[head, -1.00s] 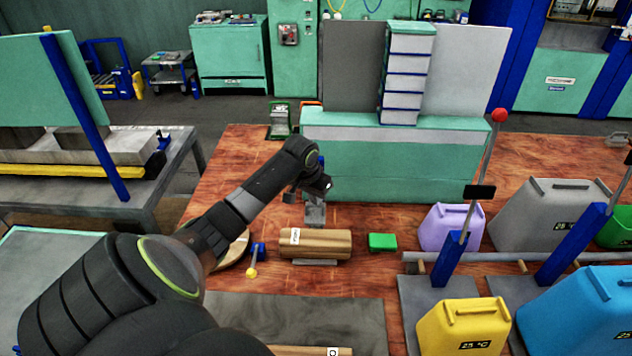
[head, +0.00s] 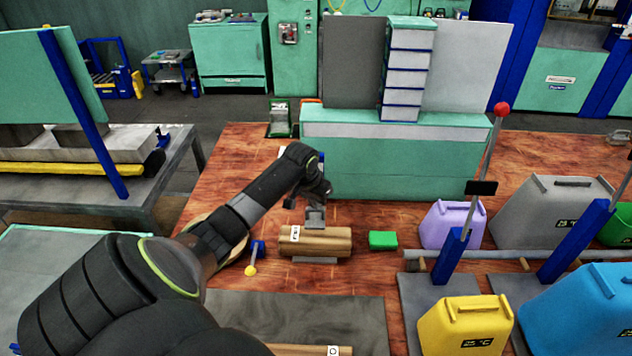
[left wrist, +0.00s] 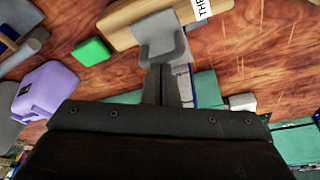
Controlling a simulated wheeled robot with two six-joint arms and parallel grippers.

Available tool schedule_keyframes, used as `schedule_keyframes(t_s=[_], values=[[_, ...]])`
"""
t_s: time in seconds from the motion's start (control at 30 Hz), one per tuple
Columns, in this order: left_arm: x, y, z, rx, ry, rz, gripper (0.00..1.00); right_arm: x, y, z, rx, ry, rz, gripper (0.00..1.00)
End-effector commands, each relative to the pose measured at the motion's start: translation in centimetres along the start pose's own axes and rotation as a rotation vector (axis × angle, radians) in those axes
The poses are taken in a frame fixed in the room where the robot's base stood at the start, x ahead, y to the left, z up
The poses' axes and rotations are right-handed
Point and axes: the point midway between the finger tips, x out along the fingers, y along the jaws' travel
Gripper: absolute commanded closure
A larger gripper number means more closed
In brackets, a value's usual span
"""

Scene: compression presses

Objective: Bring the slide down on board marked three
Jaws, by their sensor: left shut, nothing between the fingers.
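A wooden board (head: 325,243) lies on a small grey support on the table. Its white label reads "THR" in the left wrist view, where the board (left wrist: 130,22) is partly cut off. A grey piece (head: 316,218) stands at the board's far edge; it also shows in the left wrist view (left wrist: 160,42). My left gripper (head: 314,204) is shut and empty, pointing down just above this grey piece. I cannot tell whether they touch. A blue post with a yellow-knobbed lever (head: 251,270) stands left of the board. My right gripper is out of view.
A green block (head: 383,240) lies right of the board. A tall red-knobbed lever (head: 502,109), purple (head: 452,225) and yellow (head: 465,328) canisters stand further right. A large green machine (head: 400,165) stands behind. A grey mat (head: 330,310) and another labelled board (head: 300,350) lie in front.

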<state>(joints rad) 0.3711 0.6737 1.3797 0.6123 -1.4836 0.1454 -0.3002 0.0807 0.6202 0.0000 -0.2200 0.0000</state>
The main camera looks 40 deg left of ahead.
Motion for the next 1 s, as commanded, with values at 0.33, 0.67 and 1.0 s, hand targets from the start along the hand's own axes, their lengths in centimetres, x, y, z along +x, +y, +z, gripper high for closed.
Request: schedule_keyframes(t_s=[0.33, 0.67, 1.0], values=[[1.1, 0.0, 0.4, -0.001, -0.001, -0.001, 1.00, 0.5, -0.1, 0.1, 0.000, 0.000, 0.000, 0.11], [2.1, 0.0, 0.7, -0.001, -0.001, 0.000, 1.00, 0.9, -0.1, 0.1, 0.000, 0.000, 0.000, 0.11], [3.0, 0.0, 1.0, 0.000, -0.001, 0.000, 1.00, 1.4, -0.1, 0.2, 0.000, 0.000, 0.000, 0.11]])
